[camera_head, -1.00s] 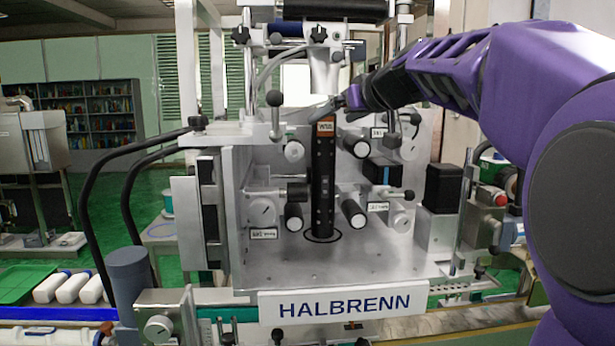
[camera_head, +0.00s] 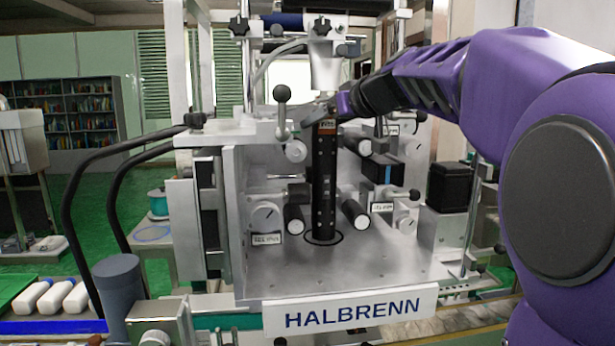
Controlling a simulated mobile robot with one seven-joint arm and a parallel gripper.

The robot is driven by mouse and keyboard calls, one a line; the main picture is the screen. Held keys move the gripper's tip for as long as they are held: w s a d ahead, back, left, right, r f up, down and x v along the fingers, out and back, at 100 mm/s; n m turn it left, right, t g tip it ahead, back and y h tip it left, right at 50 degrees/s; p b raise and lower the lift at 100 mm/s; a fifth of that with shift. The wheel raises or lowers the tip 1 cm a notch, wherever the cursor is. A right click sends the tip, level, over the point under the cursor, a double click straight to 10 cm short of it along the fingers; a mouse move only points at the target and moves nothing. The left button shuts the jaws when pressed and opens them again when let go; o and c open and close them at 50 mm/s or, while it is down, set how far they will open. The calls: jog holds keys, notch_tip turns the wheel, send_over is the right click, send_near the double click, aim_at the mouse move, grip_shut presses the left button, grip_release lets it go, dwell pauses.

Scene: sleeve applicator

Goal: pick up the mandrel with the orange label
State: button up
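The mandrel (camera_head: 324,185) is a tall black upright column with an orange label (camera_head: 327,126) near its top. It stands on the machine's metal deck inside a dark ring marking (camera_head: 324,238). My purple arm reaches in from the right, and my gripper (camera_head: 322,112) is at the mandrel's top, just above the orange label. The fingers are small and partly blend with the grey machine parts, so I cannot tell whether they are open or touching the mandrel.
Black rollers (camera_head: 355,214) and knobs flank the mandrel closely. A lever with a dark ball (camera_head: 282,94) stands left of my gripper. A black box (camera_head: 449,186) sits at the right. The HALBRENN plate (camera_head: 352,309) fronts the deck, which is bare before the mandrel.

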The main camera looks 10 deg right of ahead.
grip_shut()
jog(key=shift+r, duration=0.15)
dwell(0.4)
